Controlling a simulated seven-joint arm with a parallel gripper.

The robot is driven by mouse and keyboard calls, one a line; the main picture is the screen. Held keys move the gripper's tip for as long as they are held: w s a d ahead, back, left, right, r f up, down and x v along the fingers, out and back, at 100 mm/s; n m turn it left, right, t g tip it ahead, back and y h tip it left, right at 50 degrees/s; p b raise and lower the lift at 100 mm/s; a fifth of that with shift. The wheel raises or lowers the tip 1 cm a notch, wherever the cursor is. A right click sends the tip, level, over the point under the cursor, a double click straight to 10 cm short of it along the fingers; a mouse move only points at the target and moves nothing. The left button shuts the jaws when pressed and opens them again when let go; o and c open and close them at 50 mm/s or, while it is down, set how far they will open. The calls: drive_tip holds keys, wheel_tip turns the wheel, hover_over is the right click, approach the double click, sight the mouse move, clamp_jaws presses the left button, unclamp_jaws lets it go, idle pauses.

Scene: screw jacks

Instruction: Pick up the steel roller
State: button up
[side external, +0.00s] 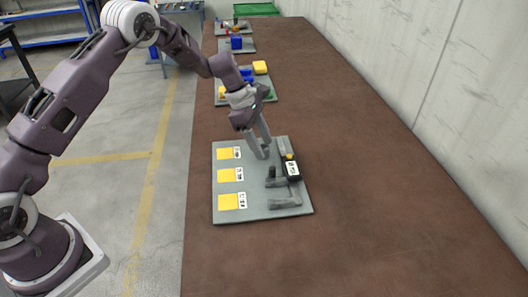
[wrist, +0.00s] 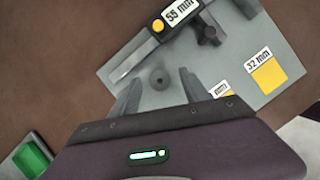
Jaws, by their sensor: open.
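A small dark grey round piece, which looks like the steel roller (wrist: 158,80), stands on the grey board in the wrist view. It has a darker spot at its centre. It lies just beyond and between my open fingertips, and nothing is gripped. In the side view my gripper (side external: 262,154) points down over the far part of the grey board (side external: 256,212). I cannot make the roller out there, as the fingers are in the way. A black block labelled 55 mm (side external: 292,170), with a yellow knob, sits beside the fingers; it also shows in the wrist view (wrist: 180,14).
More boards with coloured parts (side external: 236,44) lie farther along the table. The brown tabletop (side external: 380,190) is clear on the right, up to the wall.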

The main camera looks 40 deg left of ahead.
drive_tip(key=shift+x, duration=0.95)
clamp_jaws()
